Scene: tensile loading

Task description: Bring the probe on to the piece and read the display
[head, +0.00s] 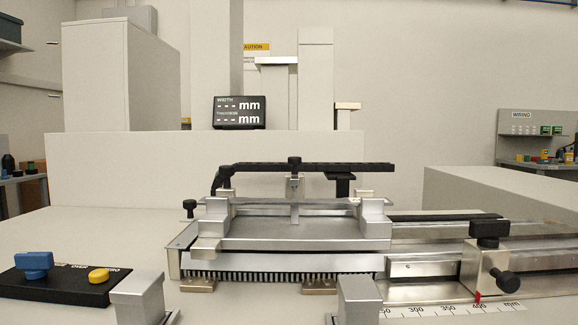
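The display (239,113) is a black box at the back; its WIDTH and THICKNESS lines both show dashes before "mm". A thin metallic strip, which looks like the piece (262,203), lies across two silver supports (216,212) of the measuring fixture. Above it runs a black bar (330,167) with a bent handle at its left end. A slim silver upright, which looks like the probe (294,188), hangs under a black knob at the bar's middle. I cannot tell whether its tip touches the strip. Neither gripper shows in the head view.
A black panel (75,285) with a blue knob and yellow button lies front left. Silver blocks (140,298) stand in front. A slide (482,265) with black knobs and a red pointer sits over a mm scale at right. A pale box (500,195) stands behind.

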